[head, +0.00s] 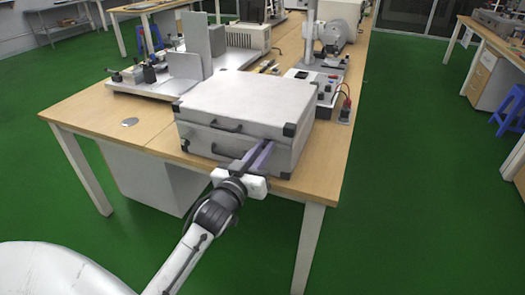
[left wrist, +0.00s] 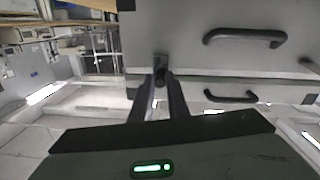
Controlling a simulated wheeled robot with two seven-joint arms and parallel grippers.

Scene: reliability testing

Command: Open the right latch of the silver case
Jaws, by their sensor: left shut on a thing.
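The silver case (head: 245,100) lies closed on the wooden table, with black corners and black handles on its front. My left gripper (head: 264,150) reaches the right part of the case's front, at the seam between lid and base. In the left wrist view, its two fingers (left wrist: 160,88) are close together on the small dark right latch (left wrist: 160,66), which they partly hide. The latch looks shut, though its exact angle is hard to tell. My right gripper is not in view.
The wooden table (head: 85,105) has a clear left front corner. A metal fixture (head: 205,50) stands behind the case, and a device with knobs and cables (head: 318,85) stands behind it to the right. The case sits near the table's front edge.

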